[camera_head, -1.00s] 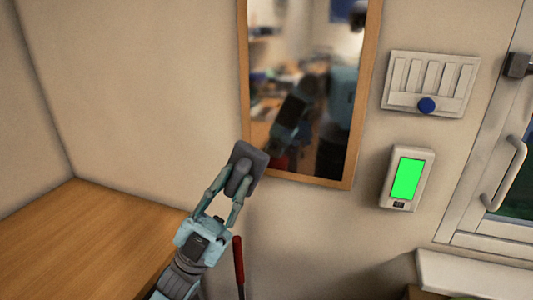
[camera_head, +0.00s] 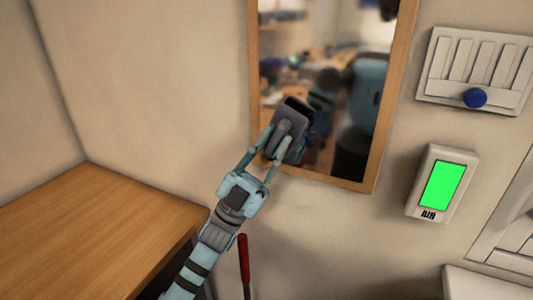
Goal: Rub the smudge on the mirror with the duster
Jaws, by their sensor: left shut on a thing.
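The mirror (camera_head: 348,150) hangs on the wall in a light wooden frame and shows a blurred reflection of the room and of me. My left gripper (camera_head: 278,146) is shut on the grey duster (camera_head: 290,124), a block with a handle on its near side. The duster is in front of the mirror's lower left part and overlaps its frame in the picture. I cannot tell whether it touches the glass. I cannot make out a smudge on the glass. My right gripper is not in view.
A wooden tabletop (camera_head: 95,235) is at the lower left. A red-handled tool (camera_head: 244,258) stands below the mirror. Right of the mirror are a slider panel with a blue knob (camera_head: 474,97) and a green-screened device (camera_head: 440,184). A white window frame (camera_head: 510,235) is at the right edge.

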